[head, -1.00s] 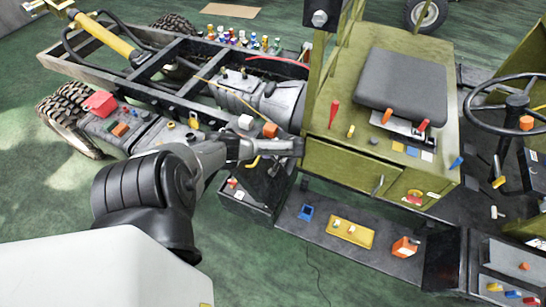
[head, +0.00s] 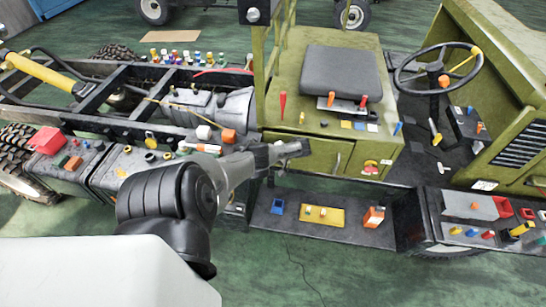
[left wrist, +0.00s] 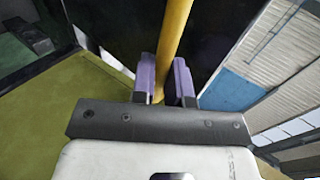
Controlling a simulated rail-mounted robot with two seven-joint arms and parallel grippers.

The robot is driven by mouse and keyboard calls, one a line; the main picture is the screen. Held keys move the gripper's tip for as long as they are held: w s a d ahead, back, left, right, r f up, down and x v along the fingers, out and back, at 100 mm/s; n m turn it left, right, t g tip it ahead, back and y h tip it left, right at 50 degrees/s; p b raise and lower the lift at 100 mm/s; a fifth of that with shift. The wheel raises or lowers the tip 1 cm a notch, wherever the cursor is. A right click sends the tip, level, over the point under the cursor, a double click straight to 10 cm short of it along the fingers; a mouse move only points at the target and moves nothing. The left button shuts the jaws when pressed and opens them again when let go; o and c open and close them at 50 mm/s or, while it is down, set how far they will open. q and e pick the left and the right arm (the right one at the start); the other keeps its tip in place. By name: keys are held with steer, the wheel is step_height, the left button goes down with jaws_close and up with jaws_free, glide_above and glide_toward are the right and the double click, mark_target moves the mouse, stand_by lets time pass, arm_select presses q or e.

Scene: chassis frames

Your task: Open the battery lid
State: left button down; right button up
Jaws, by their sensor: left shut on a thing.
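My left gripper (head: 298,148) reaches across to the front edge of the olive cab, over the dark step area. In the left wrist view its two purple fingers (left wrist: 164,72) are shut around a yellow bar (left wrist: 175,28), which runs up between them against a dark surface. In the head view the bar is hidden by the gripper. I cannot clearly make out the battery lid; my forearm covers most of the black box area beside the step. My right gripper is not in view.
The olive cab (head: 308,153) with a black seat (head: 340,73) stands behind the gripper. Green floor lies in front.

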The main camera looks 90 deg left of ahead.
arm_select(q)
steer(key=shift+w+d+f, duration=0.15)
steer(key=shift+d+f, duration=0.15)
steer(key=shift+f, duration=0.25)
steer(key=c, duration=1.5)
jaws_free()
steer(key=shift+c, duration=0.2)
steer(key=o, duration=0.3)
steer(key=shift+s+d+f, duration=0.1)
steer(key=shift+s+d, duration=0.15)
steer(key=shift+s, duration=0.05)
steer(key=shift+o, duration=0.6)
steer(key=shift+w, duration=0.1)
steer(key=v, duration=1.4)
steer(key=shift+b, duration=0.3)
steer(key=shift+w+a, duration=0.1)
steer(key=shift+a, duration=0.05)
